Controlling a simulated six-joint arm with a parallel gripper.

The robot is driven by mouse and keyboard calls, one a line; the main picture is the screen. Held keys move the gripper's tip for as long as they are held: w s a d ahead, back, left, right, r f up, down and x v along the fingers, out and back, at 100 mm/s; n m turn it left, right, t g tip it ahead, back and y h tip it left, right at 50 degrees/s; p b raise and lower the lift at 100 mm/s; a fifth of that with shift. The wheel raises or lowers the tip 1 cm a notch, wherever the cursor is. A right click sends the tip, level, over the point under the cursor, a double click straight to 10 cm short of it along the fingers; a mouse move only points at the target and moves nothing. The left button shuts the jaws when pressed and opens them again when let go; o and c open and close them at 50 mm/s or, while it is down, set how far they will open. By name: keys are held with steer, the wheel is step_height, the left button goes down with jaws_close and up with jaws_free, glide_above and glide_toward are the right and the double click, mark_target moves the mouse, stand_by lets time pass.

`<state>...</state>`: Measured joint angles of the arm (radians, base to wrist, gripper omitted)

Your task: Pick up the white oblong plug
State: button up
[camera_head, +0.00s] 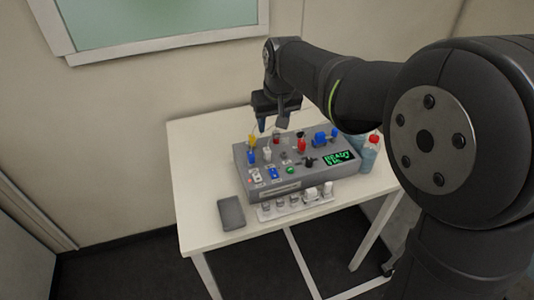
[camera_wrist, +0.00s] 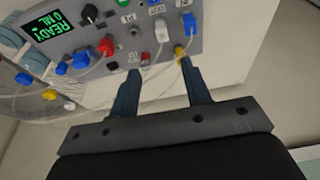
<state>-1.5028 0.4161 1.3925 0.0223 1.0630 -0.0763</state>
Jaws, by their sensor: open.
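The white oblong plug (camera_wrist: 161,32) stands in the panel of the grey device (camera_wrist: 212,22), with a thin pale cable coming from it. In the head view the white plug (camera_head: 267,155) shows near the left end of the device, between a blue and a yellow plug and other fittings. My gripper (camera_head: 271,123) is above the back left part of the device, its fingers pointing down. In the wrist view my gripper (camera_wrist: 160,67) is open and empty. The plug appears beyond the gap between the fingertips, apart from them.
A yellow plug (camera_wrist: 179,52) appears close to the right fingertip. A red plug (camera_wrist: 106,45) and blue fitting (camera_wrist: 80,60) are left, with loose cables. A grey slab (camera_head: 231,213), vial rack (camera_head: 322,204) and red-capped bottle (camera_head: 369,155) stand around the device on the white table (camera_head: 197,178).

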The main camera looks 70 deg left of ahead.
glide_above(267, 150)
steer(key=d, duration=0.1)
step_height(267, 150, down, 6)
steer(key=shift+d+x, duration=0.2)
steer(key=shift+x, duration=1.05)
steer(key=shift+d+x, duration=0.2)
steer(key=shift+x, duration=1.1)
steer(key=shift+f, duration=0.1)
jaws_close()
